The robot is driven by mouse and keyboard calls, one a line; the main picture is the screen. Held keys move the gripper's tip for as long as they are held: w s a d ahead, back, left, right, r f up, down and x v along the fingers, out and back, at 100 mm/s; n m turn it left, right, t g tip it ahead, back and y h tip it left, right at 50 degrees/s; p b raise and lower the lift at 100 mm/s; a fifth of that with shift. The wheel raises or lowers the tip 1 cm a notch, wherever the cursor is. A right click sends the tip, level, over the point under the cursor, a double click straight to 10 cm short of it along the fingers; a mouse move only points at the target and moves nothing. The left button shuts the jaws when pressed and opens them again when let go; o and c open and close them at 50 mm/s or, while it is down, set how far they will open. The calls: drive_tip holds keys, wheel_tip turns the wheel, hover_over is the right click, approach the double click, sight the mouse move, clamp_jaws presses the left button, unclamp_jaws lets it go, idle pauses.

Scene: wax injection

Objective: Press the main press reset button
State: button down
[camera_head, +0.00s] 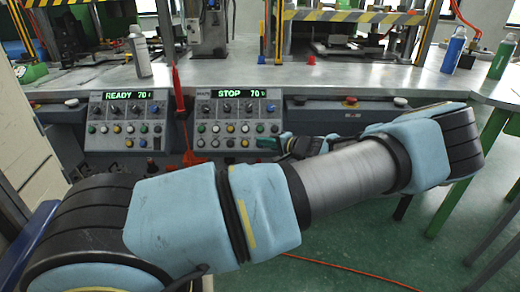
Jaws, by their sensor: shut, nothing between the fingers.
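Two grey control panels hang under the bench front. The left panel (98,138) has a green display reading READY 70. The right panel (190,112) has a display reading STOP 70. Both carry rows of dark knobs and small coloured buttons. The labels are too small to read, so I cannot tell which one is the main press reset button. My gripper (268,143) is at the lower right of the right panel, pointing left, close to its lower button row. It appears shut and empty. I cannot tell whether it touches a button. My forearm hides the area below.
A metal bench (360,75) with press machines stands behind the panels. A spray can (140,52) stands at left, and a blue bottle (454,50) and green bottle (502,57) at right. An orange cable (345,268) crosses the green floor.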

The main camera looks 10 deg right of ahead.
drive_tip(key=shift+w+f, duration=0.4)
drive_tip(key=shift+w, duration=0.1)
drive_tip(key=shift+b, duration=0.3)
idle(1.4)
drive_tip(key=shift+w+d+f+b, duration=0.1)
drive_tip(key=shift+w+f+b, duration=0.2)
drive_tip(key=shift+w, duration=0.05)
drive_tip(key=shift+w+f+b, duration=0.25)
drive_tip(key=shift+w+b, duration=0.05)
drive_tip(key=shift+b, duration=0.05)
idle(0.8)
drive_tip(key=shift+s+r, duration=0.1)
drive_tip(key=shift+s+r+p, duration=0.45)
drive_tip(key=shift+s+p, duration=0.05)
drive_tip(key=shift+s, duration=0.05)
drive_tip(key=shift+r, duration=0.1)
